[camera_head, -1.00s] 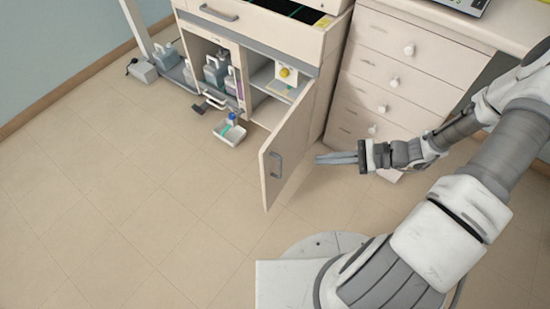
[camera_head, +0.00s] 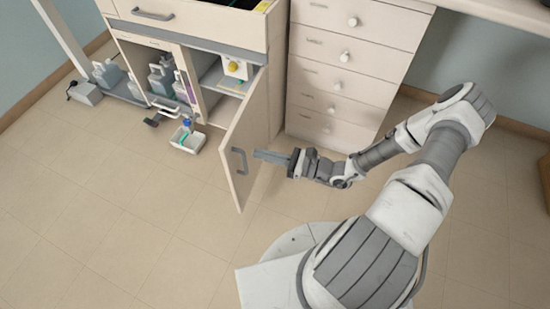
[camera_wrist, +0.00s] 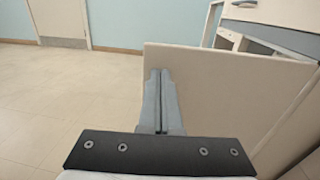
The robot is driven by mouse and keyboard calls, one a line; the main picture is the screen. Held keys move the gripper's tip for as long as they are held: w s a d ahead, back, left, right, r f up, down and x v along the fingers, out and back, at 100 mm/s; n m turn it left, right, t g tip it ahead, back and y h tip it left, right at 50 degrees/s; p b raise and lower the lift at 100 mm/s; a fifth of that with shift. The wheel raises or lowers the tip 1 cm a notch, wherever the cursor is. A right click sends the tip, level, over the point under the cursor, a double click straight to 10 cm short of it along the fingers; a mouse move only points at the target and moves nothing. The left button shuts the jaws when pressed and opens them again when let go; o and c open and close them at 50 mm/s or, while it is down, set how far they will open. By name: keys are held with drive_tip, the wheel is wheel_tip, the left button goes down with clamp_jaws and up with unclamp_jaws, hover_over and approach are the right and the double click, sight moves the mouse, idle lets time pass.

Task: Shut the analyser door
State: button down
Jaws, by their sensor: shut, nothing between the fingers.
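The analyser door (camera_head: 240,142) is a beige panel with a grey handle (camera_head: 238,160). It stands wide open, hinged at the right of the analyser cabinet (camera_head: 190,45), and sticks out toward me. My gripper (camera_head: 258,155) is shut and empty, just to the right of the door, with its fingertips at or very near the panel. In the wrist view the closed fingers (camera_wrist: 160,85) point at the plain face of the door (camera_wrist: 215,90). I cannot tell whether they touch it.
The open cabinet holds several bottles (camera_head: 163,75) and a yellow-knobbed device (camera_head: 236,68). A small white tray (camera_head: 188,140) with a bottle lies on the floor before the left opening. A drawer unit (camera_head: 345,75) stands right of the door. The floor at left is clear.

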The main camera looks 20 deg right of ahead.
sight(229, 145)
drive_tip(key=b+x, duration=0.2)
drive_tip(key=x, duration=0.5)
drive_tip(key=shift+w+a, duration=0.1)
drive_tip(key=shift+a, duration=0.1)
drive_tip(key=shift+w, duration=0.1)
drive_tip(key=shift+a, duration=0.2)
